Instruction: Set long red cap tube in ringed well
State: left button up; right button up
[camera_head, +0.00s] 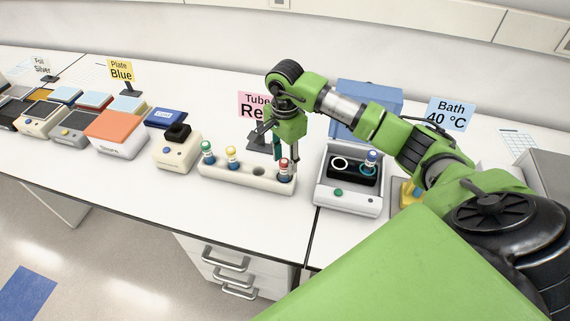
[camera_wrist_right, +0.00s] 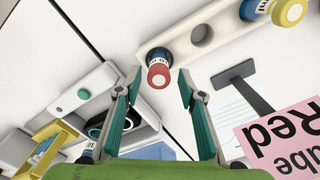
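The red cap tube (camera_head: 284,164) stands upright at the right end of a white tube rack (camera_head: 228,175). In the wrist view its red cap (camera_wrist_right: 158,73) lies between the tips of my right gripper (camera_wrist_right: 157,84), with a gap on each side. That gripper (camera_head: 286,152) is open, just at the tube in the head view. Right of the rack, a thermal block device (camera_head: 347,202) has a black block. My left gripper is out of view.
Green cap (camera_head: 208,147) and yellow cap (camera_head: 232,153) tubes share the rack, with an empty hole (camera_head: 258,170) beside the red one. A pink sign (camera_head: 252,106) stands behind. A blue box (camera_head: 368,99) is behind the device. Other lab devices fill the left bench.

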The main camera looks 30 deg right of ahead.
notch_tip(320, 180, up, 10)
jog(key=b, duration=0.2)
